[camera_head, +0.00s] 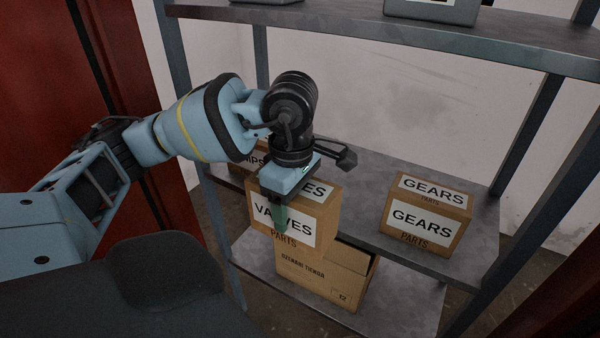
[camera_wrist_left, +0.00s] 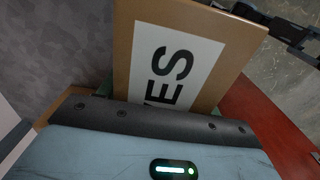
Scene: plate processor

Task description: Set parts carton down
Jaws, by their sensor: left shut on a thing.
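A brown carton labelled VALVES PARTS (camera_head: 315,225) is at the front edge of the middle shelf (camera_head: 470,265) in the head view. My left gripper (camera_head: 282,215) is shut on this carton from above, one green finger showing against its front label. In the left wrist view, the VALVES carton (camera_wrist_left: 150,50) fills the upper middle, just beyond the gripper body. Whether the carton's underside touches the shelf is hidden. My right gripper is in neither view.
A GEARS carton (camera_head: 425,220) stands on the right of the middle shelf. A partly hidden carton (camera_head: 240,163) is behind left of the VALVES carton. Bare shelf shows between VALVES and GEARS.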

